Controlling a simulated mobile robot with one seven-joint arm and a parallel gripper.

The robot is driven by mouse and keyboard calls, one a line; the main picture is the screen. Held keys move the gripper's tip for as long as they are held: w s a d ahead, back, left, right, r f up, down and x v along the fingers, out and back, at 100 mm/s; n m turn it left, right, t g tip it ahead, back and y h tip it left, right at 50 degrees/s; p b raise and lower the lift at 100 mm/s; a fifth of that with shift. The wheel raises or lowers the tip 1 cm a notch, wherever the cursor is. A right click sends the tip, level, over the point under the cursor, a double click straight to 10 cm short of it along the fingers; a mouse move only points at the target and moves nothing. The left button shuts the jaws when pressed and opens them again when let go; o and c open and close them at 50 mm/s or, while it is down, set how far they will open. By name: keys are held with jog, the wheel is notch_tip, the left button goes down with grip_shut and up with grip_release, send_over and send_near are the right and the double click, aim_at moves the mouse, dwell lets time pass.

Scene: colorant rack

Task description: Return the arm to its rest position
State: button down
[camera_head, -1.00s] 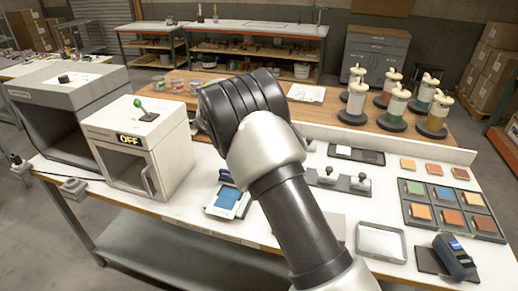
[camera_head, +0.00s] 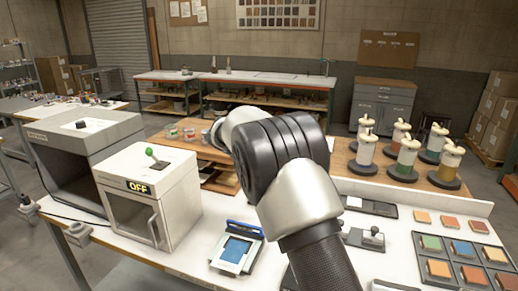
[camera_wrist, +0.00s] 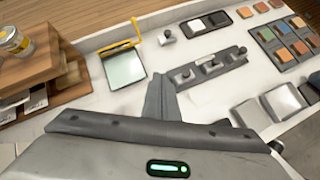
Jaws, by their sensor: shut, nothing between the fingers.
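My arm (camera_head: 290,160) rises through the middle of the head view, bent at a black joint. My gripper is hidden behind it there. In the wrist view my gripper (camera_wrist: 160,92) is shut and empty, its narrow fingers pointing over the white bench. The fingers appear apart from a grey bar with small knobs (camera_wrist: 210,68) to their right. A flat pale plate with a yellow handle (camera_wrist: 124,66) lies to their left.
A white box marked OFF (camera_head: 150,195) and a larger grey box (camera_head: 75,150) stand left on the bench (camera_head: 200,245). A blue-screened device (camera_head: 236,250) lies beside my arm. Colour chips (camera_head: 460,248) lie right. Several colorant canisters (camera_head: 405,158) stand behind.

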jog(key=s+d+r+m+g+y, duration=0.1)
jog(key=s+d+r+m, duration=0.35)
jog(key=s, duration=0.35)
jog(key=s+d+r+m+y, duration=0.1)
jog(key=s+d+r+m, duration=0.3)
jog(key=s, duration=0.4)
jog(key=s+d+r+m+g+y, duration=0.1)
jog(key=s+d+r+m+y, duration=0.2)
jog(key=s+m, duration=0.4)
jog(key=s+a+f+m+y, duration=0.1)
jog(key=s+f+m, duration=0.2)
jog(key=s+m, duration=0.7)
jog(key=s, duration=1.2)
jog(key=shift+s+t, duration=0.2)
jog(key=shift+t, duration=0.2)
